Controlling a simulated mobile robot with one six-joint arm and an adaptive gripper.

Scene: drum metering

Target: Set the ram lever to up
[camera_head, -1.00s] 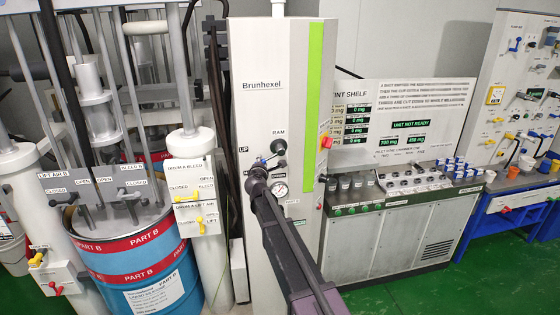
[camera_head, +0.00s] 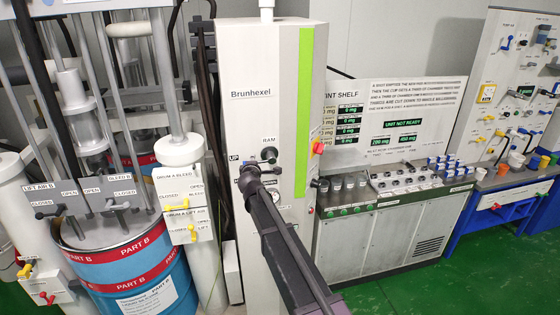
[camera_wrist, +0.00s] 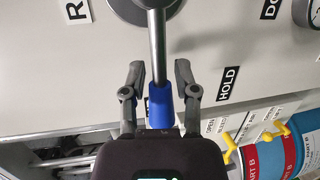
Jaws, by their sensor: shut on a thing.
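The ram lever (camera_wrist: 158,45) is a steel rod with a blue grip, coming from a round dark hub (camera_head: 269,153) under the RAM label on the Brunhexel cabinet. In the wrist view the rod runs down from the hub between my fingers. My gripper (camera_wrist: 160,98) is shut on the blue grip, one finger on each side. In the head view my gripper (camera_head: 248,176) is at the lower left of the hub and covers most of the lever. The UP label (camera_head: 234,159) is left of the hub. The HOLD label (camera_wrist: 228,83) is beside my gripper in the wrist view.
Left of the cabinet (camera_head: 262,120) stand a white column with bleed valves (camera_head: 183,205) and a blue and red Part B drum (camera_head: 125,265). A bench with cups (camera_head: 395,215) is to the right. Green floor is clear in front of the bench.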

